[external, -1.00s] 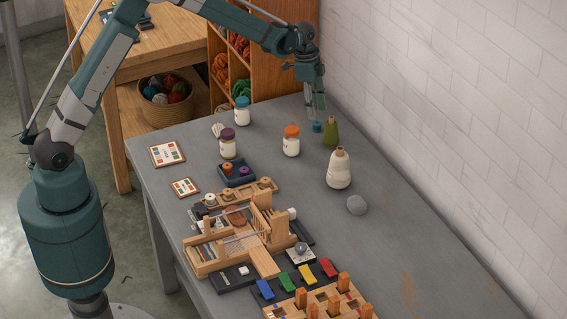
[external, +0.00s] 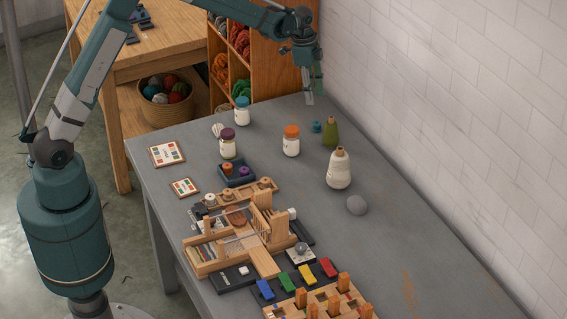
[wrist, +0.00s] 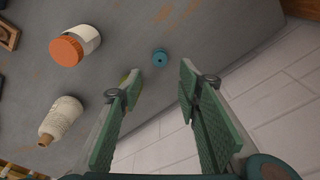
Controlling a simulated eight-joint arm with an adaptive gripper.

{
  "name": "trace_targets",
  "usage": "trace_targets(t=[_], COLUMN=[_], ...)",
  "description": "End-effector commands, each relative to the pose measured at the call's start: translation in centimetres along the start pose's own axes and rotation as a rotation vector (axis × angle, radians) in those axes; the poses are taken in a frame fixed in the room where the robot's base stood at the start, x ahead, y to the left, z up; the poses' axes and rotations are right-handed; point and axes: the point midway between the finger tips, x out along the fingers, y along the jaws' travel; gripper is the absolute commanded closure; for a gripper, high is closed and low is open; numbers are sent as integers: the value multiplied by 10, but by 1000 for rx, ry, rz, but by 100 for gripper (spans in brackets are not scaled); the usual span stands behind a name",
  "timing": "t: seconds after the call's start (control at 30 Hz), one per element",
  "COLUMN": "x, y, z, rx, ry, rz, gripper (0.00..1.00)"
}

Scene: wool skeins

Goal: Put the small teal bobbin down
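The small teal bobbin (external: 317,127) stands on the grey table near its far wall-side edge, just left of a green cone (external: 331,132). The bobbin also shows in the wrist view (wrist: 160,58), beyond the fingertips and apart from them. My gripper (external: 314,97) hangs above the table, higher than the bobbin. In the wrist view its two fingers (wrist: 157,82) are spread wide with nothing between them. The green cone is partly hidden behind the left finger there.
A purple-lidded jar (external: 228,145) and a small loom (external: 240,240) are further left and front. The white wall (external: 450,90) runs close along the right.

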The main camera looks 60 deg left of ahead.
Motion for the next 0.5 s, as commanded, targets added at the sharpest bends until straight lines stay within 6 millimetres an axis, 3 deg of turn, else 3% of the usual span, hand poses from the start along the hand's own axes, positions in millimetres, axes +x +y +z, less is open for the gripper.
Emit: trace_targets(t=[0.5], x=[-9], y=[5], z=[1], rx=[-10], ry=[3], rz=[-6], gripper=[66])
